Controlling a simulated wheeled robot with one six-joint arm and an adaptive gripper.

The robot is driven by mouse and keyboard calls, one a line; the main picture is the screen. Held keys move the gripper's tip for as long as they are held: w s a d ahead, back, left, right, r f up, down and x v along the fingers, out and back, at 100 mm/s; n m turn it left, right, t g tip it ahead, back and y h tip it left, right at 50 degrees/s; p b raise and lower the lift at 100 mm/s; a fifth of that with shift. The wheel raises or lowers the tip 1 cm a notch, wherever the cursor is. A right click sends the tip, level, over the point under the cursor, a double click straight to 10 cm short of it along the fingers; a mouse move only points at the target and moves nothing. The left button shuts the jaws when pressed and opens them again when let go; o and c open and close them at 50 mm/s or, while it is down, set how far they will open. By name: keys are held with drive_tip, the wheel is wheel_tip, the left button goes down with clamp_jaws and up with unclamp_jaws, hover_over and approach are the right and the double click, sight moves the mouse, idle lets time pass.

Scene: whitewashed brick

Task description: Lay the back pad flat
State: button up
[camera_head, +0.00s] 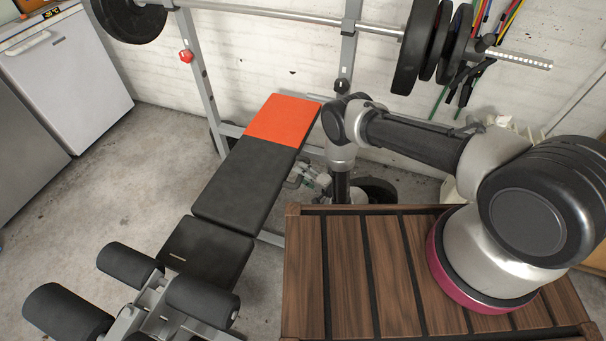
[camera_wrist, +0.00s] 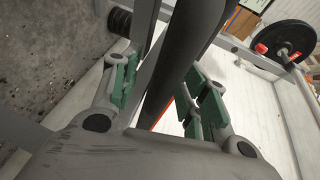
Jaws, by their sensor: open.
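The back pad (camera_head: 245,172) is a long black cushion with an orange end, on the weight bench in the head view. It slopes, its orange end at the barbell uprights and its black end by the seat pad (camera_head: 208,250). My gripper (camera_head: 308,180) is at the pad's right side, low and partly hidden by the pad and my arm. In the wrist view my gripper (camera_wrist: 163,78) is open, with green-padded fingers on either side of a long dark piece that looks like the pad's edge. I cannot tell whether they touch it.
A barbell (camera_head: 270,14) rests across the uprights, with weight plates (camera_head: 415,45) above my arm. Foam rollers (camera_head: 70,312) stand at the bench's near end. A slatted wooden top (camera_head: 345,270) lies below my arm. Open concrete floor (camera_head: 125,185) lies left of the bench.

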drive_tip(key=v, duration=1.1)
drive_tip(key=shift+s+d, duration=0.2)
drive_tip(key=shift+r, duration=0.1)
